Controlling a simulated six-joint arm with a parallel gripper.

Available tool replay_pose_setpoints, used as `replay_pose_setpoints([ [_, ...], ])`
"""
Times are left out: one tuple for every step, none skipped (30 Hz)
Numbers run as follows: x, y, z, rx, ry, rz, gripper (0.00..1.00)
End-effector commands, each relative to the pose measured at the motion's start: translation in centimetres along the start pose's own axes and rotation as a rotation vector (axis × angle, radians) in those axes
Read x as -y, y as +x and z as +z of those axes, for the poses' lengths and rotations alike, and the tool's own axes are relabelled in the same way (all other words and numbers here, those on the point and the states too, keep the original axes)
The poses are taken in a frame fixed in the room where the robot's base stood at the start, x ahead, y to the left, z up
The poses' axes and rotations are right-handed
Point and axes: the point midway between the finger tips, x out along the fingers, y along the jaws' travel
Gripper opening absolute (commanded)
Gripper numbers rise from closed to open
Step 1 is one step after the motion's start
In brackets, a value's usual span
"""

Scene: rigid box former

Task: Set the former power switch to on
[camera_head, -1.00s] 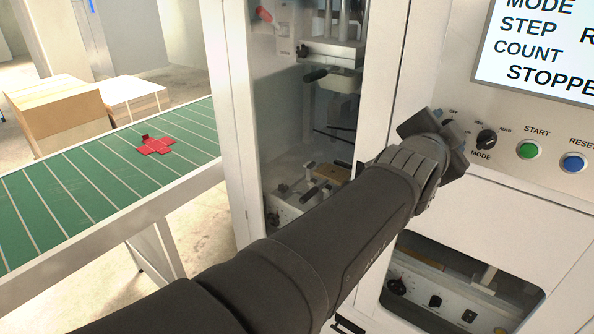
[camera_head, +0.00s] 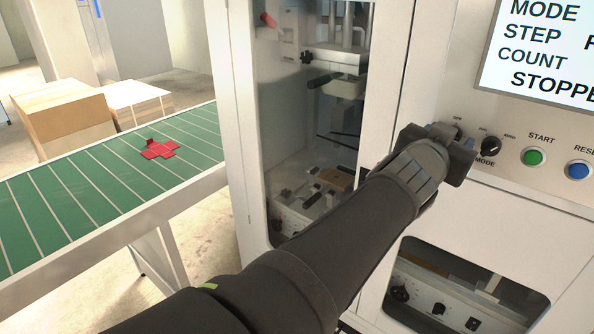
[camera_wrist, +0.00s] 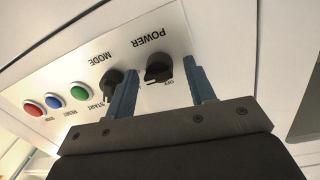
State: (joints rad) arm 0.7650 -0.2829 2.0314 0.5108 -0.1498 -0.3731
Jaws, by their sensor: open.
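The power switch (camera_wrist: 158,68) is a black rotary knob on the white control panel, under the upside-down word POWER in the wrist view. An OFF mark is close to it; its exact pointer direction is hard to tell. My gripper (camera_wrist: 162,72) is open, with one blue-grey finger on each side of the knob in the picture. I cannot tell whether either finger touches it. In the head view my gripper (camera_head: 450,150) is at the panel and hides the power knob; only the OFF label shows above it.
The mode knob (camera_head: 491,146) is just right of my gripper, followed by the green start button (camera_head: 534,157) and blue reset button (camera_head: 578,170). The screen (camera_head: 545,50) above reads STOPPED in part. A conveyor (camera_head: 70,200) with a red flat blank (camera_head: 158,149) is at left.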

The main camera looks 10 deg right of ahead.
Motion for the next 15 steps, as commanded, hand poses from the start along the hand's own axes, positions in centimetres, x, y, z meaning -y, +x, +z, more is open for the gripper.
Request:
replay_pose_setpoints([
  [0.02, 0.0, 0.03, -0.002, -0.036, 0.001, 0.5],
  [0.03, 0.0, 0.02, -0.004, -0.06, 0.002, 0.5],
  [0.03, 0.0, 0.02, -0.006, -0.094, 0.004, 0.5],
  [0.04, 0.0, 0.03, -0.008, -0.12, 0.005, 0.5],
  [0.05, 0.0, 0.04, -0.009, -0.146, 0.006, 0.5],
  [0.07, 0.0, 0.05, -0.011, -0.182, 0.007, 0.5],
  [0.08, 0.0, 0.06, -0.012, -0.209, 0.008, 0.5],
  [0.09, 0.0, 0.07, -0.014, -0.238, 0.009, 0.5],
  [0.1, 0.0, 0.07, -0.016, -0.277, 0.01, 0.5],
  [0.11, 0.0, 0.07, -0.018, -0.307, 0.012, 0.5],
  [0.12, 0.0, 0.07, -0.021, -0.338, 0.013, 0.5],
  [0.13, 0.0, 0.08, -0.023, -0.379, 0.015, 0.5],
  [0.14, 0.0, 0.09, -0.025, -0.412, 0.016, 0.5],
  [0.15, 0.0, 0.11, -0.026, -0.445, 0.017, 0.5],
  [0.17, 0.0, 0.12, -0.029, -0.489, 0.018, 0.5],
])
